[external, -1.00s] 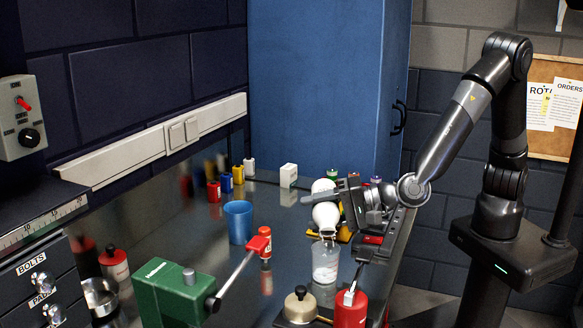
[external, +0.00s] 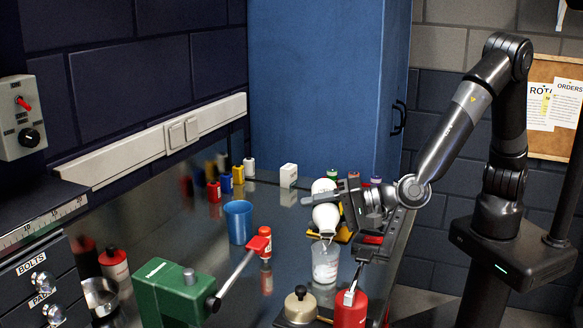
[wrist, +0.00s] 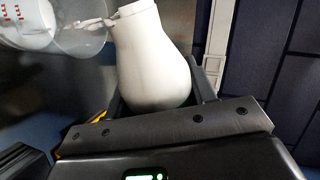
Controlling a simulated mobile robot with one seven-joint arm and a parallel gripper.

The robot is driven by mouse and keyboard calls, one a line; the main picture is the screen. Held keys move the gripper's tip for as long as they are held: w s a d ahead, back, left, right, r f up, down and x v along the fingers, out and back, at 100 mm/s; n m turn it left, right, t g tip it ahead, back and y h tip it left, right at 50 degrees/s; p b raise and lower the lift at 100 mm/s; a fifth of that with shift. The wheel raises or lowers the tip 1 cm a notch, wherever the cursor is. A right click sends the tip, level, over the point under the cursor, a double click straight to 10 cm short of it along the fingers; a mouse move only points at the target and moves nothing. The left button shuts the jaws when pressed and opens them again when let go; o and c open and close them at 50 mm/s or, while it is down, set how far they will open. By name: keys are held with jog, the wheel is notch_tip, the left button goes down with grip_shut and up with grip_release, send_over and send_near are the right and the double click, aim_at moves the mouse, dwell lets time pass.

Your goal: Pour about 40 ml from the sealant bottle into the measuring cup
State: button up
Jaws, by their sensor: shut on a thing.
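My gripper (external: 343,207) is shut on the white sealant bottle (external: 325,216) and holds it tipped, with its mouth low over the measuring cup. In the wrist view the bottle (wrist: 150,62) lies between the jaws, its narrow neck at the top. The clear measuring cup (external: 325,263) stands upright on the bench just below the mouth. In the wrist view the cup (wrist: 82,42) shows red marks and white liquid inside. A pale strand (wrist: 98,24) lies between the bottle mouth and the cup. I cannot read the exact level.
A blue cup (external: 238,222) and a small red-capped bottle (external: 265,243) stand left of the measuring cup. A green vise (external: 170,291) is at the front left. A red bottle (external: 350,311) and a beige container (external: 300,305) stand in front. Bench between blue cup and back bottles is clear.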

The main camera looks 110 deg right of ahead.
jog(key=shift+s, duration=0.1)
dwell(0.7)
jog(key=shift+d+r+m, duration=0.25)
jog(key=shift+m, duration=0.25)
jog(key=shift+s+f+m+y, duration=0.1)
jog(key=shift+f+m+y, duration=0.3)
jog(key=shift+f, duration=0.15)
jog(key=shift+f+m+t+y, duration=0.3)
jog(key=shift+f+m, duration=0.3)
jog(key=shift+m, duration=0.3)
jog(key=shift+r+m+y, duration=0.25)
jog(key=shift+m+y, duration=0.05)
jog(key=shift+m, duration=0.2)
jog(key=shift+r+t, duration=0.1)
jog(key=shift+t, duration=0.2)
